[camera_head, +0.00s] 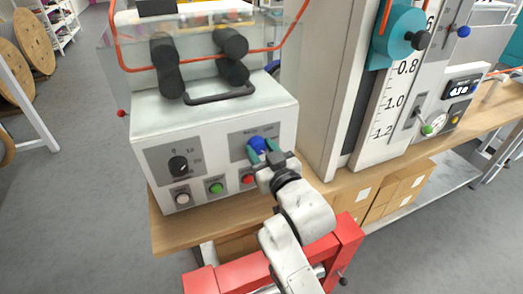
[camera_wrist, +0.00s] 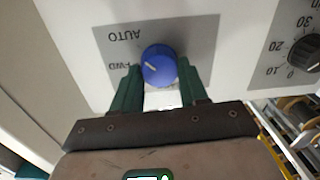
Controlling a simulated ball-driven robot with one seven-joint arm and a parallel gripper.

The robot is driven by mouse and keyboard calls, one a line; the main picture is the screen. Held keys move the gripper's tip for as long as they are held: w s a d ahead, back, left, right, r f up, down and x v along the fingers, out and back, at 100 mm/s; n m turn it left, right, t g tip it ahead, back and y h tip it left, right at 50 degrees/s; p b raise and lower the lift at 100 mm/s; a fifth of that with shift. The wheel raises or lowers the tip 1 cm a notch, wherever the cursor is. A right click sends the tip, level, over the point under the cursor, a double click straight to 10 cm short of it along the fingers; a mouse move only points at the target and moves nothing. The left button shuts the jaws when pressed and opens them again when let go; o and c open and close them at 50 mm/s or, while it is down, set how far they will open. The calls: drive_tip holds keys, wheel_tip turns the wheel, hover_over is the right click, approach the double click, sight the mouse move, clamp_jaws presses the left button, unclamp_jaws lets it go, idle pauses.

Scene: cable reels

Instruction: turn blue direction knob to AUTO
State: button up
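The blue direction knob (camera_head: 257,144) is on the front panel of a white machine, on a grey label plate. In the wrist view the blue knob (camera_wrist: 159,66) is between the tips of my gripper's green fingers, and the labels there appear upside down. Its white pointer line slants towards the FWD label (camera_wrist: 121,67), while the AUTO label (camera_wrist: 124,35) is farther up the plate. My gripper (camera_head: 262,150) is open around the knob. A gap shows at the right finger in the wrist view; whether the left finger touches is unclear. My gripper (camera_wrist: 163,72) holds nothing firmly.
A black numbered dial (camera_head: 178,165), a white button (camera_head: 182,198), a green button (camera_head: 216,188) and a red button (camera_head: 248,179) are on the same panel. A tall scale column (camera_head: 388,110) stands to the right. The wooden bench edge (camera_head: 215,224) runs below.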

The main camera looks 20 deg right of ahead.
drive_tip(key=o, duration=0.4)
drive_tip(key=shift+o, duration=0.2)
drive_tip(key=s+b, duration=0.1)
drive_tip(key=s, duration=0.9)
drive_tip(key=shift+s+d, duration=0.2)
drive_tip(key=shift+s, duration=0.2)
drive_tip(key=shift+r, duration=0.1)
drive_tip(key=s+d+f+m+g+h, duration=0.1)
drive_tip(key=s+d+f+g, duration=0.25)
drive_tip(key=f, duration=0.45)
drive_tip(key=s+d+f+g+h, duration=0.1)
drive_tip(key=s+d+f+g, duration=0.1)
drive_tip(key=s+f+g, duration=0.45)
drive_tip(key=s+d+f+g, duration=0.1)
drive_tip(key=s+f+g, duration=0.2)
drive_tip(key=s+f, duration=0.2)
drive_tip(key=s+d+f+g+y, duration=0.1)
drive_tip(key=s+f+g, duration=0.2)
drive_tip(key=s, duration=0.9)
wheel_tip(320, 180, down, 4)
drive_tip(key=shift+s+r+m+g, duration=0.15)
drive_tip(key=shift+r+m+g, duration=0.15)
drive_tip(key=shift+m, duration=0.1)
